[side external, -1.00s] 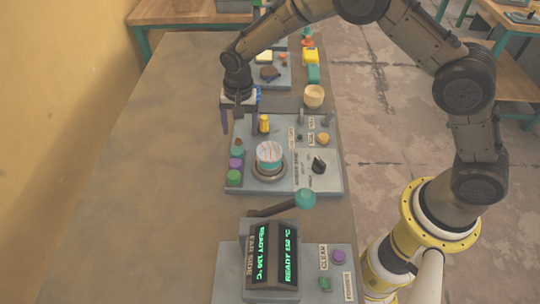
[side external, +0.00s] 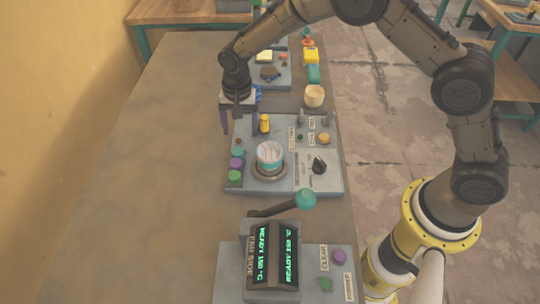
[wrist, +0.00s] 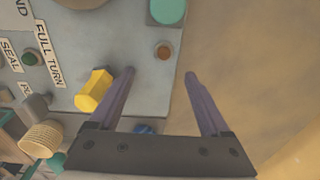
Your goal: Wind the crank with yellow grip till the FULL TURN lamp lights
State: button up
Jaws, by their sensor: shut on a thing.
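The yellow grip (side external: 264,124) of the crank stands at the back of the grey panel (side external: 327,180). In the wrist view the yellow grip (wrist: 94,91) is left of and close to my left finger, outside the jaws. My gripper (side external: 240,122) is above the panel's back left corner. In the wrist view its fingers (wrist: 159,73) are wide apart with nothing seen between them. The crank's arm cannot be made out. The FULL TURN label (wrist: 49,53) has a dark green lamp (wrist: 28,58) beside it, between it and the SEAL label; the lamp looks unlit.
A brown knob (wrist: 163,50) lies just beyond my fingertips. Purple and green buttons (side external: 236,170) line the panel's left edge, and a round drum (side external: 270,156) stands in its middle. A wooden cup (side external: 314,96) is behind it. The table to the left is clear.

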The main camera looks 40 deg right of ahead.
jog(key=shift+s+a+f+g, duration=0.2)
jog(key=shift+s+f, duration=0.25)
jog(key=shift+s, duration=0.1)
jog(key=shift+s+a+f+g, duration=0.15)
jog(key=shift+s+f+g, duration=0.05)
jog(key=shift+s+f, duration=0.3)
jog(key=shift+c, duration=0.5)
jog(key=shift+s+r, duration=0.1)
jog(key=shift+r, duration=0.55)
jog(key=shift+w+d+r, duration=0.1)
jog(key=shift+w+r, duration=0.05)
jog(key=shift+r, duration=1.35)
jog(key=shift+w+r, duration=0.15)
jog(key=shift+r, duration=1.35)
